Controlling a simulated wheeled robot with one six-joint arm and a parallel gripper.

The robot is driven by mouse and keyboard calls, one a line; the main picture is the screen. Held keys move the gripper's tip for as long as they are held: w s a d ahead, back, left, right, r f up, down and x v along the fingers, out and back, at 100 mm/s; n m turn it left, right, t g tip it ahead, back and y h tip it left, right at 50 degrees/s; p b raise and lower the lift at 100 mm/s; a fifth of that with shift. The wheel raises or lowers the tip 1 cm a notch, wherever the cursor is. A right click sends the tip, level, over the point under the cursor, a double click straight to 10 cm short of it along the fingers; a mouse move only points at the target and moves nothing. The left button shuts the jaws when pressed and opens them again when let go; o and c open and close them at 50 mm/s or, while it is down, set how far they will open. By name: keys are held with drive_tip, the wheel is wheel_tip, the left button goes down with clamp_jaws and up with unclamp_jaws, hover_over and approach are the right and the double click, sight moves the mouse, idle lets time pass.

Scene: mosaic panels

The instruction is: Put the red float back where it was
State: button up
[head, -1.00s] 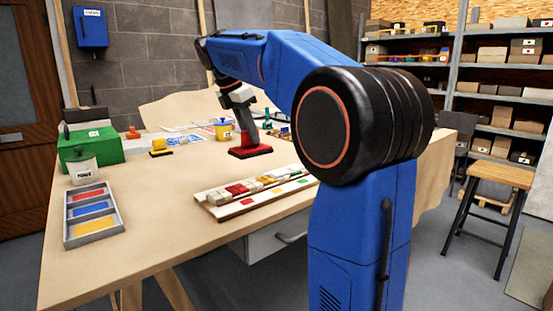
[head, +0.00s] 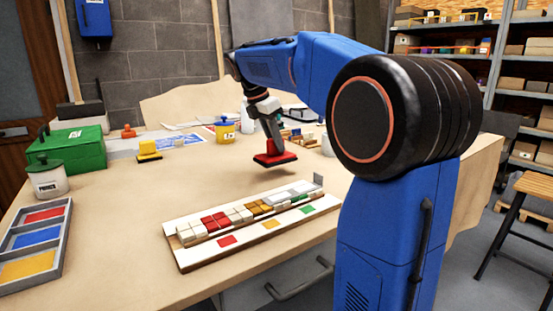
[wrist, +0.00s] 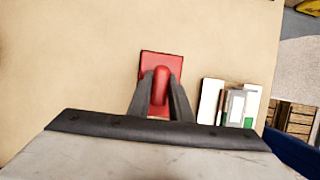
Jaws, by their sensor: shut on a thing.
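The red float (head: 276,159) has a flat red plate. My gripper (head: 273,146) is shut on its handle from above. The float seems to hang a little above the table, behind the mosaic panel, with a faint shadow below it. In the wrist view the float (wrist: 161,59) sits between the two dark fingers (wrist: 160,88), its handle gripped and its plate showing beyond them. Its underside is hidden.
The mosaic panel (head: 188,258) lies in front, with red, amber and white tiles. The table's middle left is clear (head: 130,210).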

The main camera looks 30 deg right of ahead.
sight(275, 155)
drive_tip(key=shift+f, duration=2.45)
drive_tip(key=shift+f, duration=0.1)
drive_tip(key=o, duration=0.9)
drive_tip(key=v, duration=1.2)
drive_tip(key=shift+a, duration=0.1)
